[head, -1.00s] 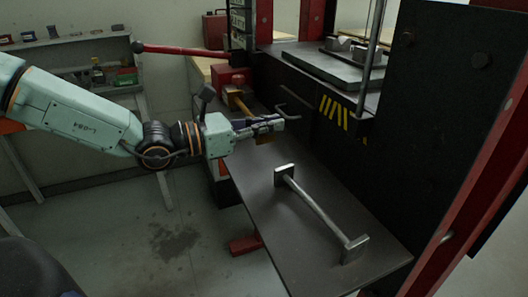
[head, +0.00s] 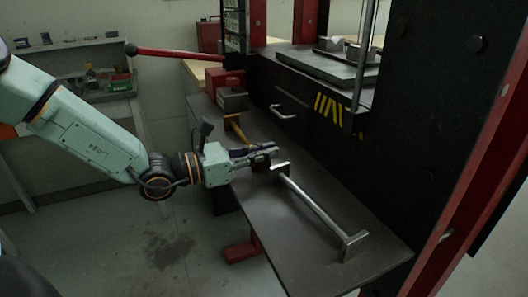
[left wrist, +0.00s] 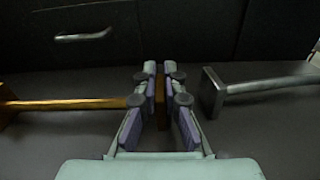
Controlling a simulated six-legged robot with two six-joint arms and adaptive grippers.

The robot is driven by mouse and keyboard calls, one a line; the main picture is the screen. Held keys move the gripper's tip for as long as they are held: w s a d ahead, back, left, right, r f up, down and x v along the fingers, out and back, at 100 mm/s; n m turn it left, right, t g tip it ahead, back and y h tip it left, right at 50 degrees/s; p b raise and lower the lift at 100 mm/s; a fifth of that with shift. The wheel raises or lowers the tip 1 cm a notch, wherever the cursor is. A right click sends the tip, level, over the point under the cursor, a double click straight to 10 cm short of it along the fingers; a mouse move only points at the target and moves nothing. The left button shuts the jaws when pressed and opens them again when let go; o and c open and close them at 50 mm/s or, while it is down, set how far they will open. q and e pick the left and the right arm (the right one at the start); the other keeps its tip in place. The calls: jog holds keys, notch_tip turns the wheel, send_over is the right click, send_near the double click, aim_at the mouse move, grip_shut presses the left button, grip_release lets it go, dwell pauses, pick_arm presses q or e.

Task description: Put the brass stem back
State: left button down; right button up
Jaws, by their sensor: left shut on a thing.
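My left gripper (head: 268,152) is over the dark bench top (head: 285,235), shut on the near end block of the brass stem. The stem's yellow rod (head: 237,128) runs from the gripper to the back left in the head view. In the left wrist view the rod (left wrist: 75,103) extends left from the fingers to a square end at the picture edge. A brown block (left wrist: 160,88) shows between the fingertips (left wrist: 160,80). I cannot tell whether the stem touches the bench. My right gripper is not in view.
A silver bar with square ends (head: 312,202) lies just right of the gripper; it also shows in the left wrist view (left wrist: 255,86). A red and grey block (head: 231,98) stands behind the stem. A drawer front with a handle (head: 283,112) borders the bench.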

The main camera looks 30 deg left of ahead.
pick_arm(q)
jog(key=c, duration=1.7)
grip_release()
jog(key=shift+a+f, duration=0.1)
jog(key=shift+a, duration=0.05)
jog(key=shift+c, duration=0.2)
jog(key=shift+o, duration=1.4)
jog(key=shift+w, duration=0.15)
